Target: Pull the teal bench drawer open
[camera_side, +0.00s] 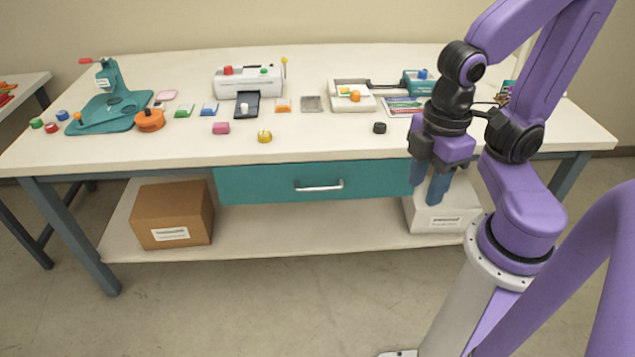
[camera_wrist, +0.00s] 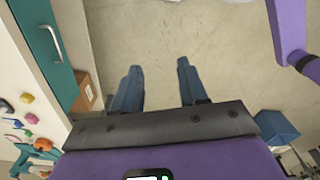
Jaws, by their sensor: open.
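The teal drawer (camera_side: 262,183) sits under the front edge of the bench and looks shut. Its silver bar handle (camera_side: 319,186) is at the middle of its front. In the wrist view the drawer (camera_wrist: 42,18) is at the upper left, with its handle (camera_wrist: 50,42) on it. My gripper (camera_side: 425,192) hangs to the right of the handle, near the drawer's right end, fingers pointing down. In the wrist view my gripper (camera_wrist: 156,75) has its two blue fingers apart with bare floor between them. It is empty and apart from the handle.
The white bench top (camera_side: 330,135) holds a laminator (camera_side: 248,82), a teal press (camera_side: 110,100) and several small coloured pieces. A brown box (camera_side: 172,213) and a white box (camera_side: 440,212) stand on the lower shelf (camera_side: 300,232). The floor before the drawer is clear.

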